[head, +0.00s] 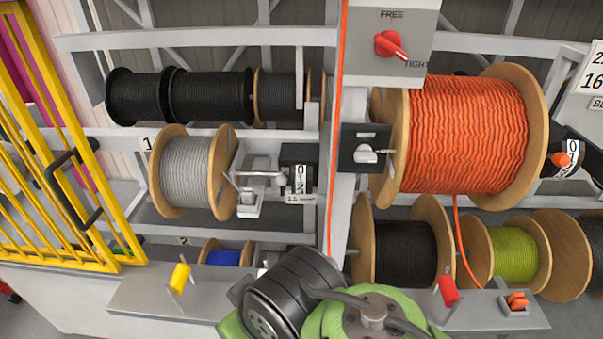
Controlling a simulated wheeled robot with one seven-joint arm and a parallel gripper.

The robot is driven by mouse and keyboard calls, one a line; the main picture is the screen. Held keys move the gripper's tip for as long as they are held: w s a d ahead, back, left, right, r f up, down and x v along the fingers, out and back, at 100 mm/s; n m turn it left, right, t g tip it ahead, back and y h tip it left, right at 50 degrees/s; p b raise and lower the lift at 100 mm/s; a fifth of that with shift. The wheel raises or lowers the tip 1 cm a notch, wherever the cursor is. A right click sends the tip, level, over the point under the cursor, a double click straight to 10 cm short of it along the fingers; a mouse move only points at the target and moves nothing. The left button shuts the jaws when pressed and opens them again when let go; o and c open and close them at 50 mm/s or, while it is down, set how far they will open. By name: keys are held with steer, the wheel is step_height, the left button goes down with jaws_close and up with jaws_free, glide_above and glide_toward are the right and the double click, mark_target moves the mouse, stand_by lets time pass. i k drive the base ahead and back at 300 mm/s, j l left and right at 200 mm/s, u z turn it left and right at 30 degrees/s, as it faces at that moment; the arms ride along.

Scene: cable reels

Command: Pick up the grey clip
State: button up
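I cannot single out the grey clip with certainty. A small light-grey piece (367,154) sits on the front of a dark box on the upright post, left of the big orange reel. A grey metal fitting (250,203) stands beside the grey cable reel (187,172). A pale bit (262,267) shows at the ledge, partly hidden behind my arm. My gripper's fingers are not in view; only black and green links of my arm show at the bottom middle.
On the front ledge (135,300) stand a yellow piece (180,278), a red piece (447,291) and an orange clip-like piece (517,300). A yellow gate (60,150) stands at the left. An orange cable hangs from the orange reel (465,135). A red FREE/TIGHT knob (389,44) is above.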

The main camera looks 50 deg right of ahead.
mark_target(247, 196)
steer(key=z, duration=1.2)
